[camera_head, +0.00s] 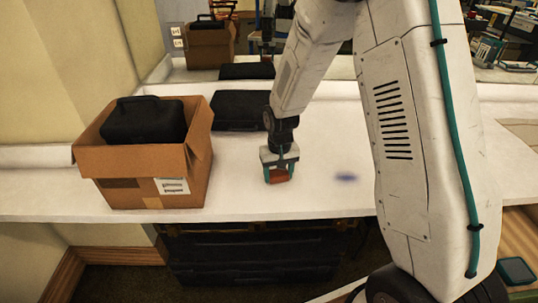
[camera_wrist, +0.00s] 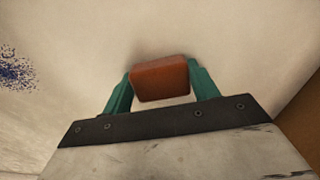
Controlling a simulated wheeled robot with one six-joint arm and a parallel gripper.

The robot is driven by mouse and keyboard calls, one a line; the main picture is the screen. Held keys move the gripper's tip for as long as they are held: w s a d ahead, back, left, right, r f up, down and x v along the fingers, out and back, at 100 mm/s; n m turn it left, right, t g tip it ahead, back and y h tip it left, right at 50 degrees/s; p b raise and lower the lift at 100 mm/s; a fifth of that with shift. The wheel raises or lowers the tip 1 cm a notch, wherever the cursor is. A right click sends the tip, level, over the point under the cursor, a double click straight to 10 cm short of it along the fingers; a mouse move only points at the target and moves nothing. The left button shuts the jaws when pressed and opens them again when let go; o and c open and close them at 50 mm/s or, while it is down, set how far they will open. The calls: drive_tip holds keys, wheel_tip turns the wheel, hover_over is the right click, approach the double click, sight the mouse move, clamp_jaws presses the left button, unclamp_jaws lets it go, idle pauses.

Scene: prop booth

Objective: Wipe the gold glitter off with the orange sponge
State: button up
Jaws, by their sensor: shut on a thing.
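My gripper (camera_head: 279,165) is shut on the orange sponge (camera_head: 278,177), low over the white counter. In the wrist view the reddish-orange sponge (camera_wrist: 160,81) sits between the two green fingers of my gripper (camera_wrist: 160,88). Whether the sponge touches the counter I cannot tell. A dark blue speckled patch (camera_head: 346,178) lies on the counter, to the right of the sponge. The patch also shows at the left edge of the wrist view (camera_wrist: 14,73), apart from the sponge. I see no gold glitter in either view.
A cardboard box (camera_head: 140,190) with a black case (camera_head: 144,121) inside stands on the counter (camera_head: 236,197) at left. A flat black case (camera_head: 240,110) lies behind my gripper. A mirror behind reflects them. The counter around the patch is clear.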

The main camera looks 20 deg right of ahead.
drive_tip(key=shift+w+a, duration=0.2)
drive_tip(key=shift+a, duration=0.55)
drive_tip(key=shift+w+a+r, duration=0.1)
drive_tip(key=shift+a+r, duration=0.05)
drive_tip(key=shift+a, duration=0.05)
wheel_tip(320, 180, up, 3)
drive_tip(key=shift+d+f, duration=0.1)
drive_tip(key=shift+r, duration=2.6)
